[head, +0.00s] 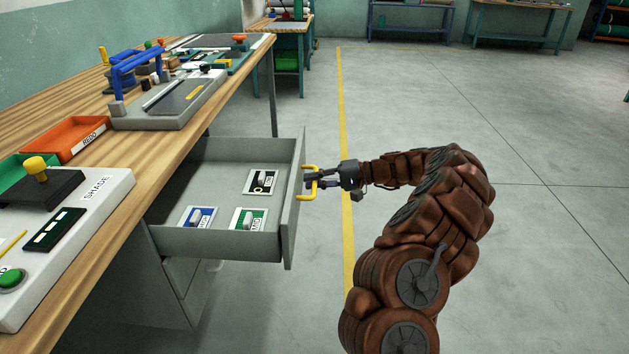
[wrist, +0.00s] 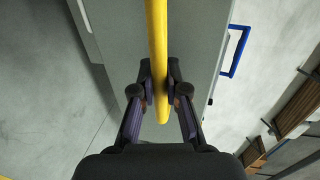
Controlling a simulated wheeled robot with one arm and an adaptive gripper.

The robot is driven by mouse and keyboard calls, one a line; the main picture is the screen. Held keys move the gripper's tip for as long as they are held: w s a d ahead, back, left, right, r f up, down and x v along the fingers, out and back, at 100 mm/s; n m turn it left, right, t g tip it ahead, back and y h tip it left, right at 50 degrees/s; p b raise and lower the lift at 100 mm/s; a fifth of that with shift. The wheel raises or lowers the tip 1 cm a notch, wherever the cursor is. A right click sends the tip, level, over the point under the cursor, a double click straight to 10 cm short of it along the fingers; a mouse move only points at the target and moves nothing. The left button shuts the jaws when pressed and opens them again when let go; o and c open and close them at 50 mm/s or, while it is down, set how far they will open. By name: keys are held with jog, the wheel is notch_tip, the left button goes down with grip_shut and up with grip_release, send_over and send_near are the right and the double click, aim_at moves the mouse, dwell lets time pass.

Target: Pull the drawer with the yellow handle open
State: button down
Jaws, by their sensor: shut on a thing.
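The grey drawer (head: 219,244) under the wooden bench stands pulled well out, and its inside shows in the head view. Its yellow handle (head: 303,195) is on the front panel, at the right end of the drawer. My gripper (head: 313,180) is at the handle, with its fingers on the yellow bar. In the wrist view the yellow handle (wrist: 157,40) runs between the two fingertips of my gripper (wrist: 160,88), which are closed on it. The grey drawer front (wrist: 115,30) lies behind it. Several small labelled cards with grey parts lie in the drawer.
The wooden bench (head: 160,160) above holds an orange bin (head: 78,138), a green bin (head: 15,172), a white control panel (head: 105,205) and a press with a blue handle. The floor (head: 540,240) to the right is clear, with a yellow line along it.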

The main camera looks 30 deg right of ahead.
jog(key=c, duration=1.2)
grip_release()
jog(key=v, duration=1.2)
